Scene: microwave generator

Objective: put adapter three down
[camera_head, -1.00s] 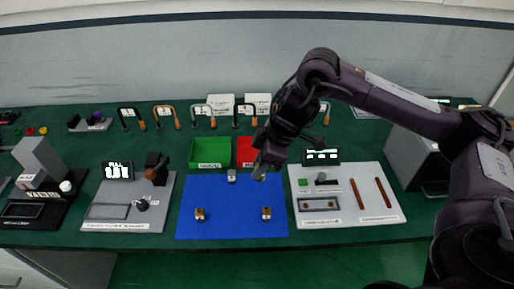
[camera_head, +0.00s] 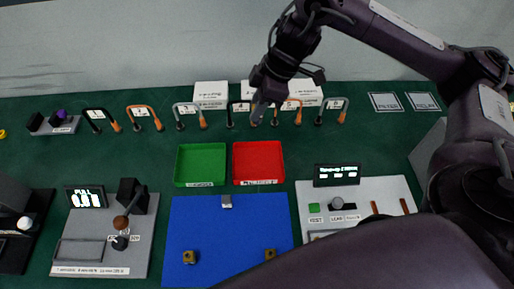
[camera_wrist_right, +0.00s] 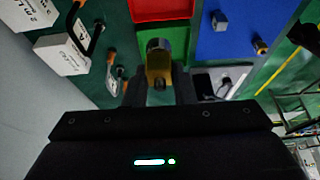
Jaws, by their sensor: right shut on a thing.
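My right gripper (camera_head: 258,108) is near the row of cable arches, behind the red tray (camera_head: 258,163). In the right wrist view it is shut on a brass-coloured adapter with a grey round end (camera_wrist_right: 158,62). I cannot read a number on it. The blue mat (camera_head: 205,228) holds a grey adapter (camera_head: 226,201) at its back edge and two brass adapters, one at left (camera_head: 190,257) and one at right (camera_head: 270,254). My left gripper is not in view.
A green tray (camera_head: 201,165) stands left of the red one. Several numbered arches (camera_head: 188,116) and white boxes (camera_head: 211,94) line the back. A grey panel with a lever (camera_head: 100,240) is at left, another with a display (camera_head: 337,175) at right. My arm hides the right front.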

